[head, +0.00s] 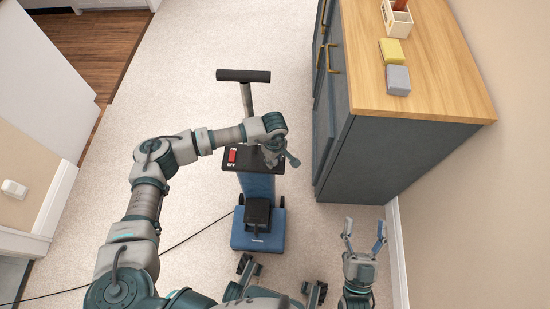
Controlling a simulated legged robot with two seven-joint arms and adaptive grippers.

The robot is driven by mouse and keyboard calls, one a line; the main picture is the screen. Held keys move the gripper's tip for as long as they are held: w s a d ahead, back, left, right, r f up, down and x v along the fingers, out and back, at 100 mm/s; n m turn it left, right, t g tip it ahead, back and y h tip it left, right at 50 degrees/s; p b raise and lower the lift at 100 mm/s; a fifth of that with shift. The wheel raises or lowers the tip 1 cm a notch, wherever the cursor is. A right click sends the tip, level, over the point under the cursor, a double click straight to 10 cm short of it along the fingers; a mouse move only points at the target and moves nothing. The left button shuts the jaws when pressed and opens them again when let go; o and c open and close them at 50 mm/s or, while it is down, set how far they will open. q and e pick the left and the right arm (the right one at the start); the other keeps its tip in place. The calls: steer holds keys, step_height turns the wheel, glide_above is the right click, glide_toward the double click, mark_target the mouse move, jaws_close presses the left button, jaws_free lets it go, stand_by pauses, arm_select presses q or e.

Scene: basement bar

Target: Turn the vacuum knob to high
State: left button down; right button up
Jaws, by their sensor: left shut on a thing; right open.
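A blue upright vacuum (258,188) stands on the carpet in the middle of the head view, with a black T-shaped handle (243,76) on top. Its black top panel (240,164) carries a red ON/OFF switch (232,155) on the left. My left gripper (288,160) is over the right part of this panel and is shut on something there. The knob is hidden by the gripper and its wrist, so its setting cannot be seen. My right gripper (364,232) is open and empty, low at the right, apart from the vacuum.
A dark cabinet (385,155) with a wooden top stands right of the vacuum. On it lie a yellow sponge (391,50), a grey sponge (398,80) and a cream caddy (397,20). A black cord (190,240) runs left across the carpet. Carpet left of the vacuum is otherwise clear.

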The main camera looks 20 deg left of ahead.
arm_select(q)
steer(key=shift+s+a+f, duration=0.1)
steer(key=shift+a+f, duration=0.1)
steer(key=shift+f, duration=0.05)
steer(key=c, duration=0.8)
jaws_free()
steer(key=shift+o, duration=0.2)
steer(key=shift+r, duration=0.1)
steer(key=shift+r, duration=0.45)
step_height(320, 180, up, 11)
steer(key=shift+f, duration=0.1)
